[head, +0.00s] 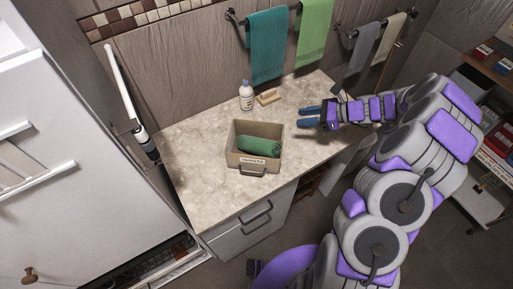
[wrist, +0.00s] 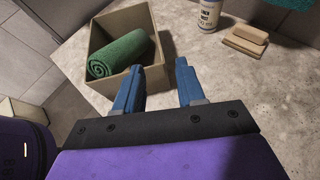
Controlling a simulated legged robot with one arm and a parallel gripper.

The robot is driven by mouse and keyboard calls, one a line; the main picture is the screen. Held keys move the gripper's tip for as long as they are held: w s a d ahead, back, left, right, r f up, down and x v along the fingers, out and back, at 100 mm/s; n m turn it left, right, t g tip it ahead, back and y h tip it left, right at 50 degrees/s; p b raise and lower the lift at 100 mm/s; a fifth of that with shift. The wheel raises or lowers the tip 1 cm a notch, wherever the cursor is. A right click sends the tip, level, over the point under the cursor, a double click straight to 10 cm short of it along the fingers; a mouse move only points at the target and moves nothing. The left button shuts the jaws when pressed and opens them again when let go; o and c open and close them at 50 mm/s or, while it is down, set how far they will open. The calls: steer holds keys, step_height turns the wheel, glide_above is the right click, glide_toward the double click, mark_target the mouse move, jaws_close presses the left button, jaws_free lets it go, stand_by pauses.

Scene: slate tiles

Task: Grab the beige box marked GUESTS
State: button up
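The beige box (head: 234,152) sits on the stone counter, with a label reading GUESTS on its front and a handle below the label. A rolled green towel (head: 259,146) lies inside it. In the wrist view the box (wrist: 102,36) is at upper left, with the green towel (wrist: 118,54) in it; its label is hidden there. My gripper (head: 308,116) is above the counter to the right of the box. In the wrist view my gripper (wrist: 160,80) shows two blue fingers apart with nothing between them. The left finger overlaps the box's near corner in the picture; I cannot tell whether they touch.
A white bottle (head: 246,97) and a soap bar on a wooden dish (head: 268,97) stand behind the box. Teal (head: 267,47) and light green (head: 314,31) towels hang on the wall. The counter (head: 188,142) is clear left of the box.

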steer(key=b+x, duration=0.2)
steer(key=x, duration=0.6)
steer(key=shift+f, duration=0.3)
steer(key=shift+a+r+b+x, duration=0.15)
steer(key=shift+b+x, duration=0.15)
steer(key=shift+x, duration=0.7)
steer(key=shift+a+r+b+x, duration=0.1)
steer(key=shift+r+b+x, duration=0.15)
steer(key=shift+x, duration=0.75)
steer(key=shift+r+b+x, duration=0.1)
steer(key=shift+b+x, duration=0.2)
steer(key=shift+x, duration=0.7)
steer(key=shift+s, duration=0.1)
jaws_close()
